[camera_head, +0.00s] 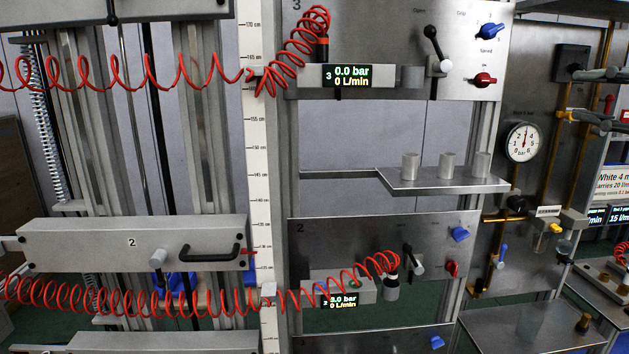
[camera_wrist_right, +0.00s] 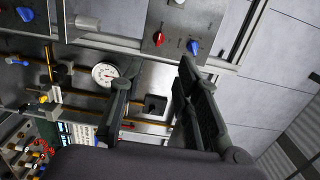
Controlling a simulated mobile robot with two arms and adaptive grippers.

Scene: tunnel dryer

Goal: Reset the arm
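My right gripper (camera_head: 573,96) is at the right edge of the head view, in front of the gauge panel. Its two dark fingers point left and are spread apart, with nothing visible between them. In the right wrist view the same gripper (camera_wrist_right: 153,76) shows two separate black fingers, open and empty. Behind them are the pressure gauge (camera_wrist_right: 104,74) and pipes; I cannot tell how close the fingers are to the panel. My left gripper and arm are not in view.
The round gauge (camera_head: 523,142) is left of my right gripper. A metal shelf (camera_head: 437,182) holds 3 grey cylinders. Panels with a black lever (camera_head: 434,42), blue knob (camera_head: 490,31) and red knob (camera_head: 484,80) stand left. Red coiled hoses (camera_head: 130,75) cross the left side.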

